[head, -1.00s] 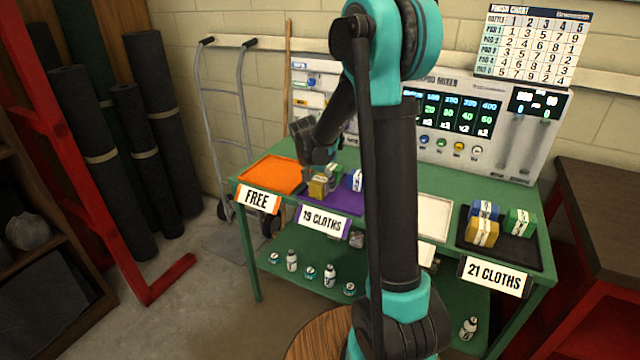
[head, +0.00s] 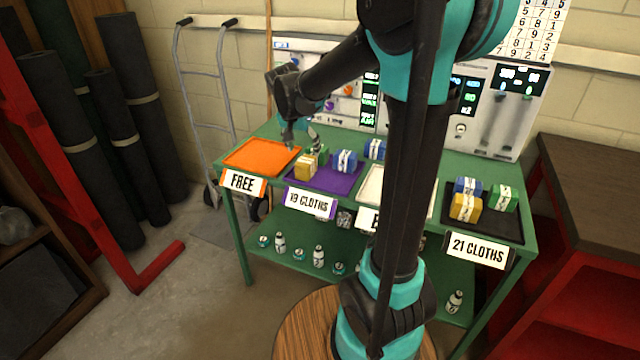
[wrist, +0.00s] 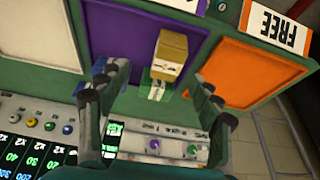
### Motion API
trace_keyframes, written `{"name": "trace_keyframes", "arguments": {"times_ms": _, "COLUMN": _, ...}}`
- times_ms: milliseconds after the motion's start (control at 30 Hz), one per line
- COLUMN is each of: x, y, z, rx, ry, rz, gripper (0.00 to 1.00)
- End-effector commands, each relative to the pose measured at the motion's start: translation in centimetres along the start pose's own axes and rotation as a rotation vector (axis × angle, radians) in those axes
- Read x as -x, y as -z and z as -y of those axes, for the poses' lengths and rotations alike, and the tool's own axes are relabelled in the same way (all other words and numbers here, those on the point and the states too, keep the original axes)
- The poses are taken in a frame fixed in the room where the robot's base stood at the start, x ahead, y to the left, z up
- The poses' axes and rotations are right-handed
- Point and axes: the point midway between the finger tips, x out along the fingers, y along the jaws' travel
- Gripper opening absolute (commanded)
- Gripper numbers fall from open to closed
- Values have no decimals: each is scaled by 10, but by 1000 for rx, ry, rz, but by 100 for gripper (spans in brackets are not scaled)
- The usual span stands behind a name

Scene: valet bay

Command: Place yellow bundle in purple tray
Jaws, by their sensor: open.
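A yellow bundle (head: 306,168) with a white label band sits on the left part of the purple tray (head: 325,186). It also shows in the wrist view (wrist: 171,50). A green bundle (head: 322,152) stands behind it, and a blue bundle (head: 344,161) stands to its right on the same tray. My gripper (head: 302,142) is open and empty, above and behind the yellow bundle. In the wrist view its two fingers are spread wide, with the green bundle (wrist: 157,90) showing between them. Another yellow bundle (head: 466,207) sits on the black tray (head: 500,230) at right.
An empty orange tray (head: 262,157) lies left of the purple one. A white tray (head: 376,195), partly hidden by my arm, lies right of it, with a blue bundle (head: 375,149) behind. The mixer panel (head: 350,100) rises behind the table.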

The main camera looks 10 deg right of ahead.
Motion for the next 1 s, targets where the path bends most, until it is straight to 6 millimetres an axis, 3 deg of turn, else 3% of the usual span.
{"name": "trace_keyframes", "arguments": {"times_ms": 167, "x": -15, "y": -60, "z": -72, "rx": 160, "ry": 61, "rz": 31, "gripper": 65}}
{"name": "trace_keyframes", "arguments": {"times_ms": 300, "x": -29, "y": -119, "z": -124, "rx": 310, "ry": 124, "rz": 36, "gripper": 65}}
{"name": "trace_keyframes", "arguments": {"times_ms": 500, "x": -45, "y": -186, "z": -168, "rx": 466, "ry": 191, "rz": 20, "gripper": 65}}
{"name": "trace_keyframes", "arguments": {"times_ms": 700, "x": -51, "y": -210, "z": -181, "rx": 526, "ry": 216, "rz": 9, "gripper": 65}}
{"name": "trace_keyframes", "arguments": {"times_ms": 1000, "x": -51, "y": -210, "z": -181, "rx": 530, "ry": 217, "rz": 9, "gripper": 65}}
